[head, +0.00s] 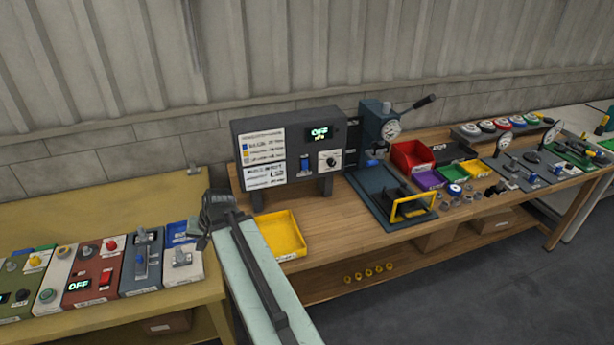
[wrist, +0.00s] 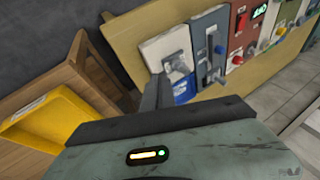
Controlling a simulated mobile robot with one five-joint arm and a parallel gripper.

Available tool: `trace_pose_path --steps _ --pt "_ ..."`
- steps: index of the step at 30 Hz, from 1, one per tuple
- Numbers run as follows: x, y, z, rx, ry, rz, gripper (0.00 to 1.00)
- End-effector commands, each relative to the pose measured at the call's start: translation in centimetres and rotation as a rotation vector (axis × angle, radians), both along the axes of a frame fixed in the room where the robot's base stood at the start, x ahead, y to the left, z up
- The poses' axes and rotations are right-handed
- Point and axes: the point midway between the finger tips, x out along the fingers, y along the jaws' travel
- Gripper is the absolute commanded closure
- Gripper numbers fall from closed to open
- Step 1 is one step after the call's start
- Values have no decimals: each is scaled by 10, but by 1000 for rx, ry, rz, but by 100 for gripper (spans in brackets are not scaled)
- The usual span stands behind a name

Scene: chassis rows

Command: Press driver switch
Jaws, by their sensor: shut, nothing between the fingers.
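A dark control panel (head: 290,150) stands upright on the wooden bench, with an "OFF" display, a blue rocker switch (head: 304,164) and a knob. On the yellow bench, a red module (head: 94,270) also reads "OFF" and carries a red rocker (head: 106,275). The labels are too small to read, so I cannot tell which is the driver switch. My gripper (head: 207,238) is above the yellow bench's right end, left of the panel and apart from both switches. In the wrist view my gripper (wrist: 158,90) is shut and empty, and the red module (wrist: 238,25) is at the upper right.
A yellow tray (head: 283,236) lies in front of the panel. Beside my gripper are a white toggle module (head: 183,268) and a blue-grey lever module (head: 141,265). A lever press (head: 380,130) and coloured bins stand further right. The floor in front is clear.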

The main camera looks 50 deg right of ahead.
Motion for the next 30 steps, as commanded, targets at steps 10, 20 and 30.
trace_pose_path --steps 10,20,30 --pt "-101 -335 56 278 -599 -993 100" --pt "-160 -404 77 331 -763 -1207 100" --pt "-157 -406 74 329 -759 -1203 100"
